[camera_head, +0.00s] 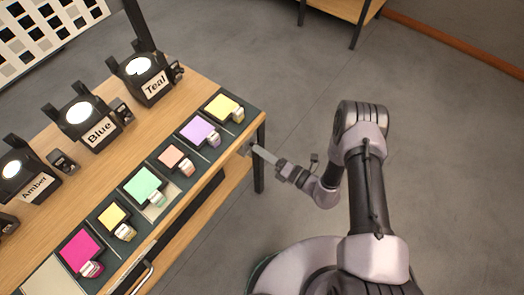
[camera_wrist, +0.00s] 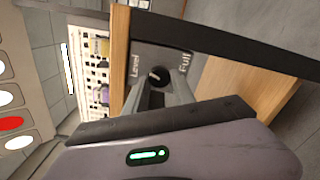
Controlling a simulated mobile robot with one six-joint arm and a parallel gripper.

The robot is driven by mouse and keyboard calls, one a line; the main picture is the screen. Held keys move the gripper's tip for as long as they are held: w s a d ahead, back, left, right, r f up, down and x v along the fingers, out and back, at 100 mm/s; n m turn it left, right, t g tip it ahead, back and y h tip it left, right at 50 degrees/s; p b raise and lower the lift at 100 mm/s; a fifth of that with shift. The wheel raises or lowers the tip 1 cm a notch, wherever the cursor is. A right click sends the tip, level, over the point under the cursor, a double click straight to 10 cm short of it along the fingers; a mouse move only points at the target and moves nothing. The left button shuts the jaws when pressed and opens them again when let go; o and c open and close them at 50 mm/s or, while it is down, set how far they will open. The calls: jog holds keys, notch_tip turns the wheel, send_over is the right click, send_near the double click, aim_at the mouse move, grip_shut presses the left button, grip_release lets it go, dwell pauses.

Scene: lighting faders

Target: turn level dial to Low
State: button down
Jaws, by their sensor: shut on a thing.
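The level dial (camera_wrist: 157,74) is a small dark round knob on a grey plate (camera_wrist: 178,58) at the end of the table. In the wrist view the plate reads "Level" on the left and "Full" on the right; no "Low" label shows, and part of the plate is covered. A small pale mark shows on the knob, but its exact direction is hard to tell. My gripper (camera_wrist: 163,91) is shut on the dial. In the head view my gripper (camera_head: 254,150) meets the table's right end, and the dial is too small to make out.
The wooden table (camera_head: 182,95) holds lamps labelled Teal (camera_head: 147,77), Blue (camera_head: 88,117) and Amber (camera_head: 30,175). A row of faders with coloured pads, such as the yellow pad (camera_head: 221,107), runs along its front.

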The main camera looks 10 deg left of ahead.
jog(key=shift+w+d+r+n+p, duration=0.15)
jog(key=shift+n+p, duration=1.8)
jog(key=shift+n, duration=5.75)
jog(key=shift+w+f+n+p, duration=0.1)
jog(key=shift+n+p, duration=1.8)
jog(key=shift+n, duration=5.8)
jog(key=c, duration=1.1)
grip_release()
jog(key=shift+o, duration=0.2)
